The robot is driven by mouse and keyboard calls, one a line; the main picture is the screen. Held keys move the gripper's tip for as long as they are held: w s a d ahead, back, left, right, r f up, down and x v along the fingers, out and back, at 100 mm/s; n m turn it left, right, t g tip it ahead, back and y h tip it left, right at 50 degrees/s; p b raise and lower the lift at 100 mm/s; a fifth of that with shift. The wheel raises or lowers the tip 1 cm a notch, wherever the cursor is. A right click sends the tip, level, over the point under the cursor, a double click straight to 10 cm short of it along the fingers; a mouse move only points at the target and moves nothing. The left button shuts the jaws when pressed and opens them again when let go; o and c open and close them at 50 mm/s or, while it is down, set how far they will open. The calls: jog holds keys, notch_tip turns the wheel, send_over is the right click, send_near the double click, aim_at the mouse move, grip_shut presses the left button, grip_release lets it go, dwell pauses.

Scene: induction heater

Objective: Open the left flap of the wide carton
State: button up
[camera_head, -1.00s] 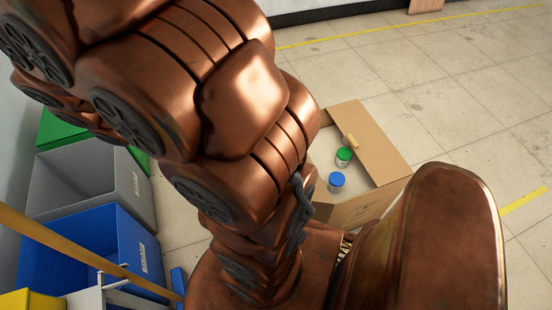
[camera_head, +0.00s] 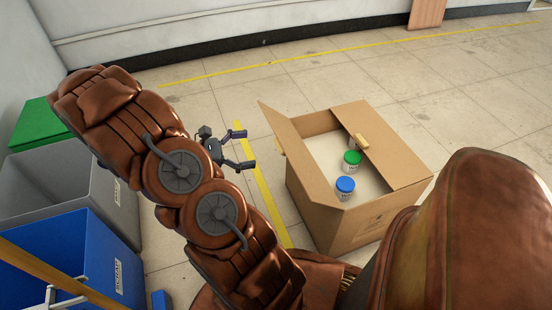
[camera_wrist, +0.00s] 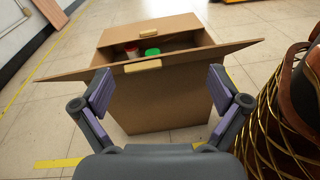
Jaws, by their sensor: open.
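The wide carton (camera_head: 345,235) stands on the floor right of centre in the head view; it also shows ahead in the wrist view (camera_wrist: 165,105). Its left flap (camera_head: 297,150) is raised and leans outward from the opening, with a small tan handle (camera_head: 280,147) on its outer side. In the wrist view this flap (camera_wrist: 200,57) spans the near side, its handle (camera_wrist: 143,66) facing me. My gripper (camera_head: 244,149) is open and empty, left of the flap and apart from it. In the wrist view its fingers (camera_wrist: 160,90) are spread below the handle.
The right flap (camera_head: 385,150) lies over part of the opening, with its own handle (camera_head: 361,140). A blue-lidded jar (camera_head: 345,188) and a green-lidded jar (camera_head: 352,160) stand inside. Grey (camera_head: 75,190) and blue (camera_head: 75,260) bins stand left. Floor behind the carton is clear.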

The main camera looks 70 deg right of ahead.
aim_at(295, 153)
jog(key=d+f+n+h+b, duration=0.2)
jog(key=d+f+b, duration=0.15)
jog(key=f, duration=0.35)
jog(key=shift+r+b+x, duration=0.15)
jog(key=shift+b+x, duration=0.05)
jog(key=shift+x, duration=1.65)
jog(key=shift+r+b+x, duration=0.15)
jog(key=shift+b+x, duration=0.05)
jog(key=shift+x, duration=1.6)
jog(key=shift+w+d, duration=0.1)
jog(key=shift+d, duration=0.05)
